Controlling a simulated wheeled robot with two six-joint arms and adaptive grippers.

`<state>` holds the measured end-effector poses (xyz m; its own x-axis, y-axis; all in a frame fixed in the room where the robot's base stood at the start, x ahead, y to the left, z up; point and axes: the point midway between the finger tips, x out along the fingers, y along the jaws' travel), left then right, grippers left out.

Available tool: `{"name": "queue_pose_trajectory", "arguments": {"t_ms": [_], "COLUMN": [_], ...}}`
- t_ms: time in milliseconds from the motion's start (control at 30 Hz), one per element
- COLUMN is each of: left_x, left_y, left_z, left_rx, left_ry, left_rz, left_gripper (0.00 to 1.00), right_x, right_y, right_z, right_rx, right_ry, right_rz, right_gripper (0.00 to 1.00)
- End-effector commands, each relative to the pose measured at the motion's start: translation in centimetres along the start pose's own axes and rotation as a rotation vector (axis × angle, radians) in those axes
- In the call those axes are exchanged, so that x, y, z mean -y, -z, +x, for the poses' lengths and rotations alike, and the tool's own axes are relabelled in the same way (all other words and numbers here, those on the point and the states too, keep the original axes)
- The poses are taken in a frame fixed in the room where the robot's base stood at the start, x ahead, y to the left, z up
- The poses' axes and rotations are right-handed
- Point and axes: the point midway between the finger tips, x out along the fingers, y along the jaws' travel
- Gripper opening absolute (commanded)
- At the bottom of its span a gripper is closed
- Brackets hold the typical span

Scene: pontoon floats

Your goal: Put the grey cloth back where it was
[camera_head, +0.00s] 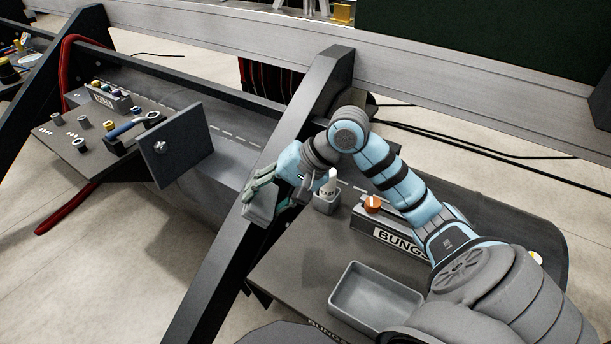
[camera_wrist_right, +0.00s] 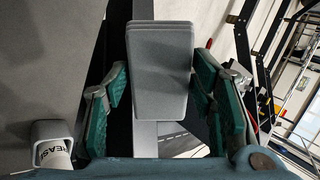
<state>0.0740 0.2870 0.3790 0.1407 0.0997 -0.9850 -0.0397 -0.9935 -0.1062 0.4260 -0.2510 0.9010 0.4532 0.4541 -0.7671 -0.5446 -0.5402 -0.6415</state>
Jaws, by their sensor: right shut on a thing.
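The grey cloth (camera_wrist_right: 160,72) is a folded, flat grey block between the green-padded fingers of my right gripper (camera_wrist_right: 160,92) in the wrist view. My right gripper (camera_head: 264,192) is shut on it. In the head view the cloth (camera_head: 259,207) hangs at the gripper's tips, in front of the dark slanted beam (camera_head: 235,222) at the left edge of the dark table. I cannot tell whether the cloth touches the beam. The fingers hide part of the cloth. My left gripper is not in view.
On the dark table (camera_head: 295,262) stand a grease bottle (camera_head: 328,186) in a grey holder, a box marked BUNGS (camera_head: 395,240) with an orange knob, and an empty grey tray (camera_head: 345,290). A second panel (camera_head: 75,145) with small parts and an upright plate (camera_head: 185,150) lie left of the beam.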

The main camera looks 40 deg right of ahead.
Motion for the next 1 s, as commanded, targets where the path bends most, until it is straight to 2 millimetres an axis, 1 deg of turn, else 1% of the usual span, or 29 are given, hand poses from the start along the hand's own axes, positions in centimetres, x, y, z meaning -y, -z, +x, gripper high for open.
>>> {"name": "queue_pose_trajectory", "arguments": {"t_ms": [33,67,100,167,200,267,300,367,400,500,567,667,767,900,1000], "left_x": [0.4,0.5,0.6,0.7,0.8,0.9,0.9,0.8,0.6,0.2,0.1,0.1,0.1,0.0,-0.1], "left_y": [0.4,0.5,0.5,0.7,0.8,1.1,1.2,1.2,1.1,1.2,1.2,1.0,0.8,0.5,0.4], "left_z": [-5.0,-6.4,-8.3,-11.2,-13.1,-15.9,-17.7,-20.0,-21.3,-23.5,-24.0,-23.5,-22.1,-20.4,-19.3], "left_rx": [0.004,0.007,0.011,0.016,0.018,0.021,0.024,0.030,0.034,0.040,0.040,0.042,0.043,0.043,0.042], "left_ry": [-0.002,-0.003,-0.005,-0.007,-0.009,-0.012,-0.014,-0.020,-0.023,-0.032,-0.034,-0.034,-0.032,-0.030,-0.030], "left_rz": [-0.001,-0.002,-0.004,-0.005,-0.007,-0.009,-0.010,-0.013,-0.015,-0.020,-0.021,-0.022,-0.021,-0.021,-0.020], "left_gripper": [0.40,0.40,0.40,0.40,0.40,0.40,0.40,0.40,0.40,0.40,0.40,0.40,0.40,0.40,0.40], "right_x": [1.9,1.6,1.3,0.8,0.4,-0.1,-0.4,-0.6,-0.8,-1.0,-1.2,-2.3,-4.6,-8.3,-10.6], "right_y": [1.3,2.0,2.8,3.4,3.5,3.1,2.5,1.4,0.6,-1.4,-2.1,-2.6,-2.7,-2.7,-2.6], "right_z": [-2.6,-3.0,-3.4,-4.0,-4.4,-5.1,-5.5,-6.1,-6.5,-7.2,-7.3,-6.2,-3.7,0.8,3.6], "right_rx": [-0.009,-0.017,-0.026,-0.033,-0.035,-0.035,-0.034,-0.031,-0.029,-0.028,-0.028,-0.029,-0.028,-0.028,-0.030], "right_ry": [-0.060,-0.108,-0.170,-0.262,-0.324,-0.410,-0.464,-0.533,-0.574,-0.647,-0.673,-0.693,-0.697,-0.696,-0.694], "right_rz": [0.027,0.039,0.054,0.072,0.082,0.092,0.096,0.098,0.098,0.095,0.094,0.093,0.095,0.095,0.094], "right_gripper": [0.25,0.25,0.25,0.25,0.25,0.25,0.25,0.25,0.25,0.25,0.25,0.25,0.25,0.25,0.25]}}
